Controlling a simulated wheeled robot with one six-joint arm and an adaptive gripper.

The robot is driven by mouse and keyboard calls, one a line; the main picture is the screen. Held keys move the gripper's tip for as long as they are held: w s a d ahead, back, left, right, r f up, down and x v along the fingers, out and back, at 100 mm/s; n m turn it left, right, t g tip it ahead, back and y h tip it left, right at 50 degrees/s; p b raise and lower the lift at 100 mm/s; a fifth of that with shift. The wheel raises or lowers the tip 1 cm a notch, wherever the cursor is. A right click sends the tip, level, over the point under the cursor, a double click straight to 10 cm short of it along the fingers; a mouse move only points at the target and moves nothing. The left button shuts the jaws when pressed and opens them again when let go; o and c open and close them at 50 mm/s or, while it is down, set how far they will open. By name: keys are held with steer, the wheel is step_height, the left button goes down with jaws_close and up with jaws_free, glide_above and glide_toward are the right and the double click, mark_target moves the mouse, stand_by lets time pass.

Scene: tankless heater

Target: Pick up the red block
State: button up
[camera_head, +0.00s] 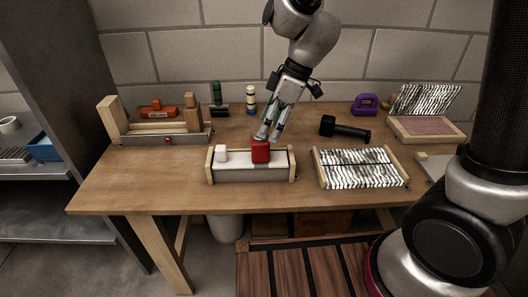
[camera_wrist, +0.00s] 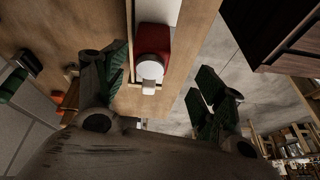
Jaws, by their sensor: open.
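The red block (camera_head: 260,152) stands upright in a shallow white tray (camera_head: 240,175) with wooden ends, right of the tray's middle. My gripper (camera_head: 268,136) is low over the table, just above and behind the block in the head view. In the wrist view the red block (camera_wrist: 153,40) shows between my open fingers (camera_wrist: 163,72), towards the top of the picture. A gap shows on both sides, so nothing is held. A round white patch covers part of the block there; I cannot tell whether it belongs to it.
A small white block (camera_head: 221,154) sits left in the same tray. A striped-filled tray (camera_head: 358,168) and a black hammer-like tool (camera_head: 344,129) are to the right. A wooden rack (camera_head: 155,128), bottles (camera_head: 251,100) and a purple object (camera_head: 365,104) stand behind. The table's front left is clear.

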mark_target(260, 144)
steer(key=shift+w+a+f+n, duration=0.1)
steer(key=shift+w+a+n, duration=0.1)
steer(key=shift+n, duration=0.7)
steer(key=shift+a+f, duration=0.1)
steer(key=shift+f, duration=0.25)
steer(key=x, duration=0.4)
steer(key=w+x, duration=0.1)
steer(key=x, duration=0.1)
steer(key=shift+f, duration=0.45)
steer(key=c, duration=1.3)
steer(key=shift+r, duration=0.1)
step_height(260, 144, up, 10)
steer(key=shift+s+f, duration=0.1)
